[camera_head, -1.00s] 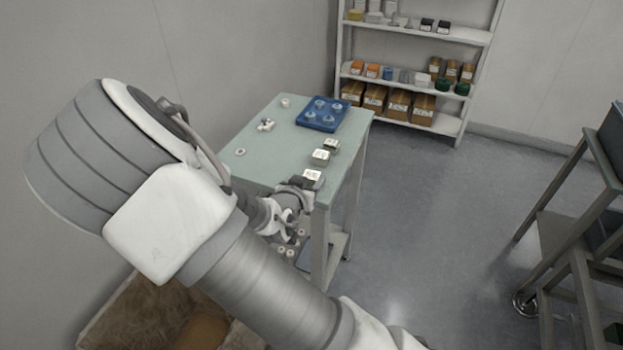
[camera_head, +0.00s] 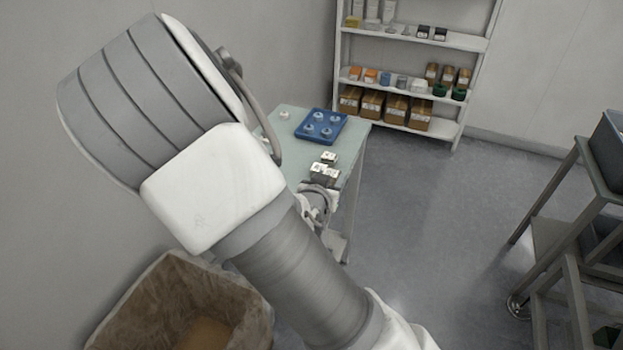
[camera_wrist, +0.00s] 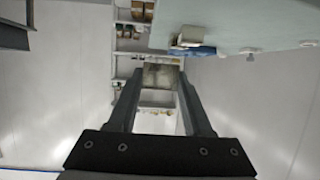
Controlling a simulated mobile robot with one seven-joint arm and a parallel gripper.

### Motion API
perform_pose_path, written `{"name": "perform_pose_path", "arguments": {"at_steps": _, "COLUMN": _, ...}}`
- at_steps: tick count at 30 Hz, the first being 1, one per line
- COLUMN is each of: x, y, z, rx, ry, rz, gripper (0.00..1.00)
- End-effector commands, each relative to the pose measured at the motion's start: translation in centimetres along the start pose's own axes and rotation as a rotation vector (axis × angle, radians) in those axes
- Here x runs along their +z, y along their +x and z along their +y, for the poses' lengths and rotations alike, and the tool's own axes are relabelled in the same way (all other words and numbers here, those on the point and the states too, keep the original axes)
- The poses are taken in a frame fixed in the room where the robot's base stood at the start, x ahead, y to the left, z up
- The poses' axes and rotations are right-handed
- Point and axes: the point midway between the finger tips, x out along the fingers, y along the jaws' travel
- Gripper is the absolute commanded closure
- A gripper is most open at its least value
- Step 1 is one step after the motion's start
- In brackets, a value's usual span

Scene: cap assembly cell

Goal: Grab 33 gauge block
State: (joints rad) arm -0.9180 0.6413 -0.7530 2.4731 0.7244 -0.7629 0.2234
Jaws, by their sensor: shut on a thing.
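My gripper (camera_head: 322,187) is at the right edge of the pale green table (camera_head: 295,176), partly hidden behind my arm in the head view. It is shut on a small gauge block (camera_head: 331,177), which also shows between the fingertips in the wrist view (camera_wrist: 160,76). Its label is too small to read. Two other pale-topped gauge blocks stand on the table just beyond it, a near one (camera_head: 318,169) and a far one (camera_head: 329,157). Their numbers cannot be read either.
A blue tray (camera_head: 342,127) with several round white parts sits farther back on the table. A small white part (camera_head: 284,115) lies left of it. A stocked shelf (camera_head: 447,42) stands behind, a dark cart (camera_head: 560,232) at right, a brown-lined bin (camera_head: 135,300) lower left. Floor between is clear.

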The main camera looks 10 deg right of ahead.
Motion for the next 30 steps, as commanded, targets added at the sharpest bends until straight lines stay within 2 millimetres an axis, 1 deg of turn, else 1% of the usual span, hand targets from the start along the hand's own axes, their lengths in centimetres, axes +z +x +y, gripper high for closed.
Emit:
{"name": "perform_pose_path", "arguments": {"at_steps": 1, "x": -1.0, "y": -0.5, "z": 1.4, "rx": 0.004, "ry": 0.006, "rz": 0.000, "gripper": 1.00}}
{"name": "perform_pose_path", "arguments": {"at_steps": 2, "x": -1.3, "y": -0.7, "z": 2.0, "rx": 0.003, "ry": 0.006, "rz": 0.000, "gripper": 1.00}}
{"name": "perform_pose_path", "arguments": {"at_steps": 3, "x": -1.7, "y": -0.9, "z": 2.3, "rx": 0.003, "ry": -0.002, "rz": 0.001, "gripper": 1.00}}
{"name": "perform_pose_path", "arguments": {"at_steps": 11, "x": -3.0, "y": -1.6, "z": 4.3, "rx": 0.004, "ry": -0.002, "rz": -0.001, "gripper": 1.00}}
{"name": "perform_pose_path", "arguments": {"at_steps": 15, "x": -3.6, "y": -1.7, "z": 4.7, "rx": 0.005, "ry": -0.010, "rz": 0.008, "gripper": 1.00}}
{"name": "perform_pose_path", "arguments": {"at_steps": 20, "x": -3.9, "y": -1.8, "z": 5.3, "rx": 0.005, "ry": -0.011, "rz": 0.011, "gripper": 1.00}}
{"name": "perform_pose_path", "arguments": {"at_steps": 30, "x": -3.6, "y": -2.0, "z": 6.2, "rx": 0.002, "ry": -0.004, "rz": 0.004, "gripper": 1.00}}
